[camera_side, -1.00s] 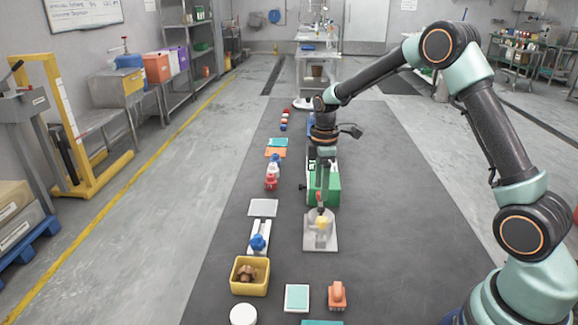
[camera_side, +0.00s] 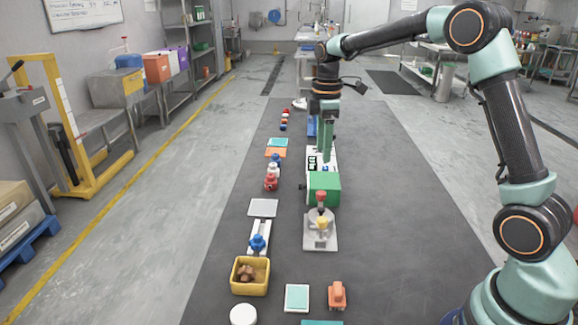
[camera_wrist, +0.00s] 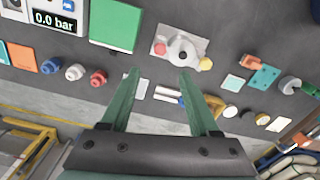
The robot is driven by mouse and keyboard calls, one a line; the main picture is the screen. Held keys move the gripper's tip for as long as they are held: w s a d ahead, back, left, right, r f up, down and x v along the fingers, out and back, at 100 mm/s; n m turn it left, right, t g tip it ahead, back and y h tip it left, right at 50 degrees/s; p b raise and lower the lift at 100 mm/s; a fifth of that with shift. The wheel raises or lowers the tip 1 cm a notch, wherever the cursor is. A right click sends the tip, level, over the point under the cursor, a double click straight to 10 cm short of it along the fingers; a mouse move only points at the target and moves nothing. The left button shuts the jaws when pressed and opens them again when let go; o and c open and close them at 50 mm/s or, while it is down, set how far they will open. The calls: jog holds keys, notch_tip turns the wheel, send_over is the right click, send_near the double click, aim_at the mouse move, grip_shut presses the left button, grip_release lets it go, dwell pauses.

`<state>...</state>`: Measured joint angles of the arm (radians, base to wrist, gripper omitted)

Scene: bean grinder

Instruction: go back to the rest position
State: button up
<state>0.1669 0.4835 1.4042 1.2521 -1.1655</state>
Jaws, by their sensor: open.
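My gripper (camera_side: 326,158) hangs with its green fingers pointing down, above and behind the green box (camera_side: 324,186). In the wrist view my gripper (camera_wrist: 160,74) shows two spread fingers with nothing between them. The grinder (camera_side: 320,220), a grey round body with a red knob and a yellow part, stands on a light grey plate in front of the green box. It also shows in the wrist view (camera_wrist: 182,50), beyond the fingertips and apart from them.
A yellow bin (camera_side: 250,289) with brown contents stands at the front left. Blue, white and red knobbed pieces (camera_wrist: 74,72) line the left side of the dark mat (camera_side: 400,240). An orange piece (camera_side: 337,295) sits at the front. The mat's right side is clear.

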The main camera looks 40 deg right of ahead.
jog(key=s+a+r+m+t, duration=0.3)
jog(key=s+a+r+m, duration=0.15)
jog(key=s+r, duration=0.3)
jog(key=s+a+f+m+t, duration=0.2)
jog(key=s+m, duration=0.5)
jog(key=s, duration=0.4)
jog(key=shift+a+t, duration=0.3)
jog(key=shift+a, duration=0.4)
jog(key=shift+w, duration=0.1)
